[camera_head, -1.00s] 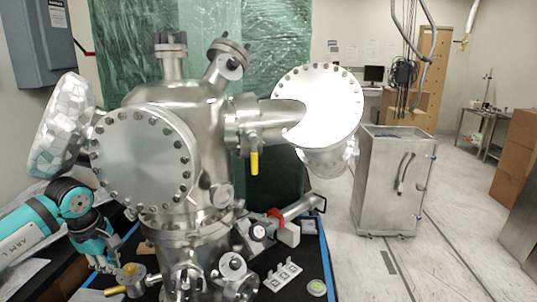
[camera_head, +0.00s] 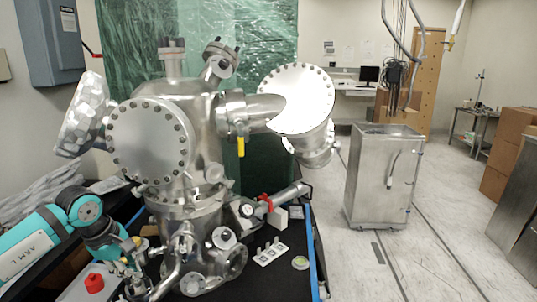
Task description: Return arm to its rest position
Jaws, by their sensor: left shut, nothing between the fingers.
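My left arm (camera_head: 30,252), teal and white, comes in from the left edge low in the head view. Its wrist bends down toward my left gripper (camera_head: 128,264), which is shut and empty beside the lower fittings of the steel vacuum chamber (camera_head: 182,110). The fingertips are small and hard to separate from the metal fittings behind them. I cannot tell whether they touch the fittings. My right gripper is not in view.
The chamber stands on a black table with a blue edge (camera_head: 314,250). A red knob (camera_head: 94,283) is low at the left. A white holder (camera_head: 270,252) and a small round disc (camera_head: 300,263) lie at right. A steel cabinet (camera_head: 378,180) stands beyond open floor.

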